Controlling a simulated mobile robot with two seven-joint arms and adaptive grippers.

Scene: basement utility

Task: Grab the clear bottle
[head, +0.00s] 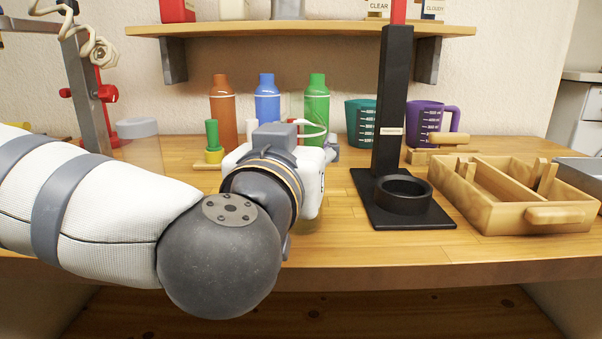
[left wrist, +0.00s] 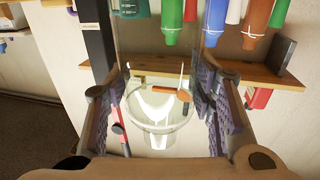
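A see-through, glassy vessel, seemingly the clear bottle (left wrist: 160,108), shows in the left wrist view between the two fingers of my left gripper (left wrist: 158,105). The picture there is upside down. The fingers are wide apart, one on each side of it, and I cannot tell whether either pad touches it. In the head view my left arm reaches in from the left over the table. My wrist hides the fingers, and I cannot make out the clear bottle there. My right gripper is in neither view.
Brown (head: 222,110), blue (head: 267,100) and green (head: 317,105) bottles stand behind my wrist on the wooden table (head: 330,235). A black stand with a ring (head: 403,192) and a wooden tray (head: 490,215) are to the right. A wall shelf (head: 300,30) hangs above.

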